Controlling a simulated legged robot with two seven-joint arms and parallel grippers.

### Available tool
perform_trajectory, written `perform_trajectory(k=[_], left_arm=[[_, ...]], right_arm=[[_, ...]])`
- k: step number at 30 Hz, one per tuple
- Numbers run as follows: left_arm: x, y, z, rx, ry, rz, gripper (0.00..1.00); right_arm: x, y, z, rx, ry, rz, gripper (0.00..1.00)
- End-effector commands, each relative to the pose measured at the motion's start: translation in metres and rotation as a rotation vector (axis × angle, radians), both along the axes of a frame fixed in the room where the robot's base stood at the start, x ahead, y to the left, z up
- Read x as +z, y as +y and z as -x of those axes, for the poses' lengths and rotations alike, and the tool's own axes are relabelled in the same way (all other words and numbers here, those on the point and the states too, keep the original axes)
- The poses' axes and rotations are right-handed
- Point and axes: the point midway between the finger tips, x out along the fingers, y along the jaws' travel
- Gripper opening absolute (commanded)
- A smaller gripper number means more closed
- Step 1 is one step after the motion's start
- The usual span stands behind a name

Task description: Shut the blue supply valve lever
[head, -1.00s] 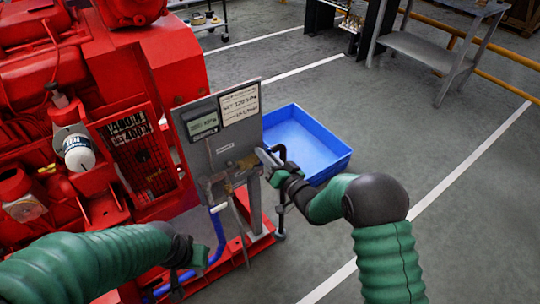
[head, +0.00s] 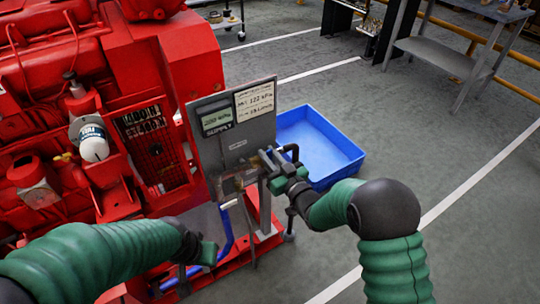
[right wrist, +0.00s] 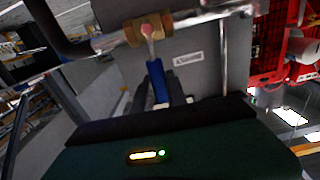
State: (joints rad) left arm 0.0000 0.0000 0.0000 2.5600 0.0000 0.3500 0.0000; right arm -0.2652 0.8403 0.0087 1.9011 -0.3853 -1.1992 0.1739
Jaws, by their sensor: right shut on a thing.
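The blue supply valve lever (right wrist: 158,85) hangs from a brass valve (right wrist: 148,28) on a metal pipe in the right wrist view. The grey finger pads of my right gripper (right wrist: 166,92) are shut on the lever from both sides. In the head view my right gripper (head: 268,160) is at the right edge of the grey gauge panel (head: 237,134) and hides the lever. My left gripper (head: 207,253) is low in front of the red frame, apart from the valve; its finger gap is not clear.
The red engine (head: 80,80) fills the left. A blue hose (head: 227,235) runs down below the panel. A blue tray (head: 335,150) lies on the floor behind my right gripper. A grey workbench (head: 445,55) stands farther back. The floor at right is clear.

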Motion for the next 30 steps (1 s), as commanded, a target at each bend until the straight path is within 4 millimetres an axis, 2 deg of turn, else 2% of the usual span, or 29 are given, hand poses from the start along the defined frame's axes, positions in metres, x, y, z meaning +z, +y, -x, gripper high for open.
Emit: perform_trajectory(k=[1, 9, 10, 15, 25, 30], left_arm=[[-0.001, 0.0, 0.0, 0.0, 0.0, 0.0, 0.36], [-0.001, 0.0, 0.0, 0.0, 0.0, 0.0, 0.36], [-0.001, 0.0, 0.0, 0.0, 0.0, 0.0, 0.36], [-0.001, 0.0, 0.0, 0.0, 0.0, 0.0, 0.36], [0.001, 0.0, 0.0, 0.0, 0.0, 0.0, 0.36], [0.008, 0.0, 0.0, 0.0, 0.0, 0.0, 0.36]], right_arm=[[-0.009, 0.001, 0.003, 0.004, 0.018, 0.008, 0.0], [-0.009, 0.001, 0.003, 0.004, 0.019, 0.008, 0.0], [-0.009, 0.001, 0.003, 0.004, 0.019, 0.008, 0.21], [-0.006, 0.0, 0.002, 0.002, 0.014, 0.005, 0.4], [-0.002, -0.003, 0.004, 0.0, 0.007, 0.002, 0.4], [-0.001, -0.021, 0.029, -0.002, 0.01, 0.003, 0.4]])
